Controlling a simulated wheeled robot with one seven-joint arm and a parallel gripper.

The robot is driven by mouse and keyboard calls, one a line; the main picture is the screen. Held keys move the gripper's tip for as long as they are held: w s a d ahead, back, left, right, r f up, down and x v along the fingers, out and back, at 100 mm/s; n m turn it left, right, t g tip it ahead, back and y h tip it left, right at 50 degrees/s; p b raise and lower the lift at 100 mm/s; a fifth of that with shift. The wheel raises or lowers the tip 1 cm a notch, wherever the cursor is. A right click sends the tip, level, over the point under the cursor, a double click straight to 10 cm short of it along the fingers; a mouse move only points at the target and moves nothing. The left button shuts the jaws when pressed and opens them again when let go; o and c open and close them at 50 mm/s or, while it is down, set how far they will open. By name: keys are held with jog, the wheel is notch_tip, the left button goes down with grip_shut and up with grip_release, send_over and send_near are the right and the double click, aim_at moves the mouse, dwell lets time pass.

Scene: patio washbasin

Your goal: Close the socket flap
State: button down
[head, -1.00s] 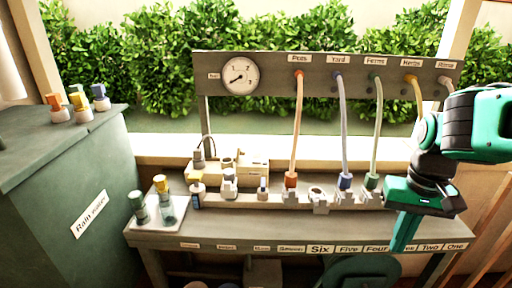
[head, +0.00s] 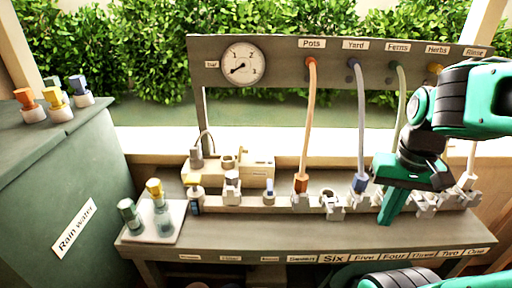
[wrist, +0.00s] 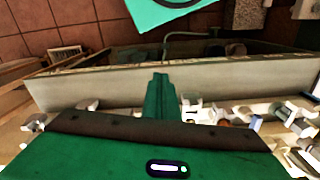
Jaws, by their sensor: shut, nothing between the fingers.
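A row of pale sockets (head: 300,203) runs along the bench above number labels. One socket (head: 332,200) shows a dark open mouth near the "Six" label, with a pale part in front that may be its flap. Its hinge is too small to make out. My gripper (head: 387,220) is shut and empty, pointing down at the row to the right of that socket. It hides some of the sockets behind it. In the wrist view my shut fingers (wrist: 160,80) extend over the bench edge, with pale sockets on both sides; contact is not clear.
Orange, blue and green hoses (head: 311,125) hang from the panel (head: 280,75) into the row. A tray (head: 172,233) with bottles stands at left, beside the rain water box (head: 60,190). The bench front strip is clear.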

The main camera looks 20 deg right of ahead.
aim_at(244, 149)
jog(key=w+a+r+n+t+y, duration=0.15)
jog(key=w+a, duration=0.25)
jog(key=w, duration=0.6)
jog(key=w+a+r+n+t+y, duration=0.1)
jog(key=w+a+r+t, duration=0.15)
jog(key=w, duration=0.85)
jog(key=w+a+r+n+t+y, duration=0.1)
jog(key=w+a+n+t+y, duration=0.2)
jog(key=w, duration=0.7)
jog(key=shift+m+h, duration=0.55)
jog(key=shift+m, duration=0.2)
jog(key=x, duration=0.7)
jog(key=a+x, duration=0.1)
jog(key=x, duration=0.2)
jog(key=shift+s+a, duration=0.15)
jog(key=shift+s, duration=0.05)
jog(key=shift+w+a, duration=0.2)
jog(key=shift+a, duration=0.3)
jog(key=shift+w+a, duration=0.2)
jog(key=shift+a, duration=0.35)
jog(key=shift+w+a+r, duration=0.1)
jog(key=shift+w+a, duration=0.05)
jog(key=shift+a, duration=0.25)
jog(key=shift+w+a+r, duration=0.1)
jog(key=shift+w+a, duration=0.1)
jog(key=shift+a, duration=0.25)
jog(key=shift+r+g, duration=0.1)
jog(key=shift+g, duration=0.2)
